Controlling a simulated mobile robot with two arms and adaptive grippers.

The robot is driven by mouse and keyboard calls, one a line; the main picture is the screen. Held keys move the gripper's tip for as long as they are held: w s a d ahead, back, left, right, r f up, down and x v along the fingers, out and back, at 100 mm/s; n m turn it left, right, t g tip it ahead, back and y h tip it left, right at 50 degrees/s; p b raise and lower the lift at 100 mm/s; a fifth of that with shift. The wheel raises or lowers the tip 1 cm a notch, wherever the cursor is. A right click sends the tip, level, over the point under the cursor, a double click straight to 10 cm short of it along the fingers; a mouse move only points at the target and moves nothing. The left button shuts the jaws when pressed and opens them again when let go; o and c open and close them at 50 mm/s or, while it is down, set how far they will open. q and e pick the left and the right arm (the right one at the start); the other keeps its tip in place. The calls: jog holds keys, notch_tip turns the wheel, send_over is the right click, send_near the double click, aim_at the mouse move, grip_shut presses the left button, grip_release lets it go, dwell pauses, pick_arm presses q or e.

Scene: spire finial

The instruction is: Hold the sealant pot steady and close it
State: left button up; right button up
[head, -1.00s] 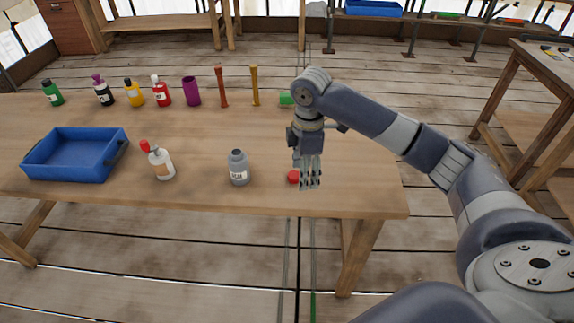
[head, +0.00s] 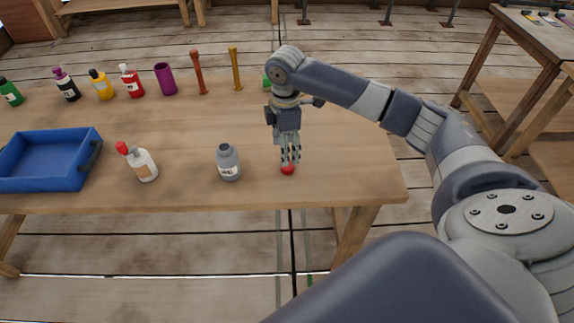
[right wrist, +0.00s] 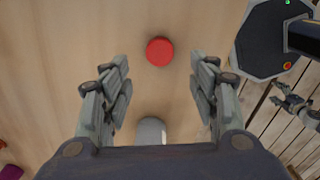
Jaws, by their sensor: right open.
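The grey sealant pot (head: 228,164) stands upright on the table, left of my right gripper, with its mouth uncapped and a small label on its front. A round red lid (head: 288,169) lies on the table to its right. My right gripper (head: 290,159) points down just above the lid. In the right wrist view the gripper (right wrist: 160,88) is open and empty, with the red lid (right wrist: 160,52) ahead between the lines of its fingers. The grey pot (right wrist: 151,130) is partly hidden at the lower edge. A small gripper-like shape, seemingly my left gripper (right wrist: 296,106), shows at right.
A white bottle with a red top (head: 138,161) stands left of the pot, beside a blue tray (head: 84,181). Several bottles, a purple cup (head: 165,79) and two upright posts line the back. The table's front edge is close to the lid.

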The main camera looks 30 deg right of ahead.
aim_at(287, 167)
jog(key=shift+f, duration=0.9)
notch_tip(287, 167, down, 4)
jog(key=shift+f+p, duration=0.2)
jog(key=shift+p, duration=0.3)
jog(key=shift+f, duration=0.3)
pick_arm(q)
jog(key=shift+w+d+r, duration=0.1)
jog(key=shift+w+r, duration=0.2)
jog(key=shift+w, duration=0.25)
jog(key=shift+w+r, duration=0.3)
jog(key=shift+w, duration=0.2)
pick_arm(e)
jog(key=c, duration=0.8)
